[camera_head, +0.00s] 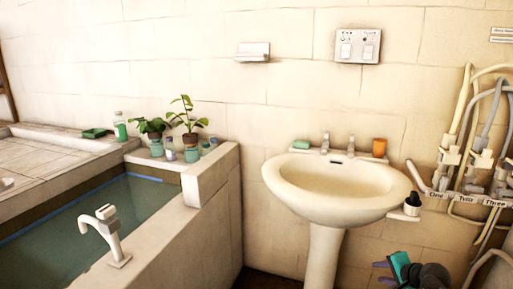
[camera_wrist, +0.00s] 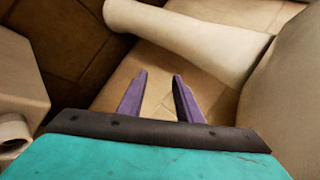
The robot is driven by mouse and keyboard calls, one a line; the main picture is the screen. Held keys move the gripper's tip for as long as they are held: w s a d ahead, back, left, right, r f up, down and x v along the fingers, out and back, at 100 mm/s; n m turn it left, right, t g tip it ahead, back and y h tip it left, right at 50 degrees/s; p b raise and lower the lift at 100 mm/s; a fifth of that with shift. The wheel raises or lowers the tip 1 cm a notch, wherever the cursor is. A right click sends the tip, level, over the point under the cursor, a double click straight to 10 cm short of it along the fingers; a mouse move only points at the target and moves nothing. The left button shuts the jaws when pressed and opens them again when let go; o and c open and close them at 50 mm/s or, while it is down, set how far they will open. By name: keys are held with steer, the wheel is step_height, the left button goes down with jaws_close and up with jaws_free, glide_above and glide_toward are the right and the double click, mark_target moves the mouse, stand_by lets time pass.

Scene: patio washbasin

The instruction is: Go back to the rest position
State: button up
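My gripper (camera_head: 380,272) shows at the bottom right of the head view, low beside the washbasin's pedestal and below the basin's rim. It has a teal body and purple fingers. In the wrist view, the two purple fingers (camera_wrist: 160,75) stand apart with nothing between them. The white washbasin (camera_head: 337,209) stands against the tiled wall, on its pedestal (camera_head: 322,258). A pale, rounded column, which looks like the pedestal, crosses the top of the wrist view (camera_wrist: 190,42) beyond the fingertips.
A green soap (camera_head: 301,144) and an orange cup (camera_head: 379,147) sit on the basin's back ledge. Labelled pipes (camera_head: 465,196) run down the wall at the right, close to my arm. A water-filled tub (camera_head: 130,215) with a white tap (camera_head: 107,232) is at the left. Potted plants (camera_head: 190,139) stand behind it.

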steer(key=s+a+f+n+g+y+p, duration=0.1)
steer(key=s+a+f+n+g+p, duration=0.3)
steer(key=a+f, duration=0.55)
steer(key=s+a+f+n+g+y+p, duration=0.1)
steer(key=s+a+f+n+g+p, duration=0.25)
steer(key=s+a+f, duration=0.6)
steer(key=s+a+f+n+g+h+p, duration=0.1)
steer(key=s+a+f+n+g+p, duration=0.1)
steer(key=s, duration=0.8)
steer(key=s+a+f+n+g+h+p, duration=0.2)
steer(key=s+a+n+g+p, duration=0.3)
steer(key=s+a, duration=0.3)
steer(key=s, duration=0.3)
steer(key=shift+a+f+p, duration=0.15)
steer(key=shift+f+p, duration=0.2)
steer(key=shift+f, duration=0.05)
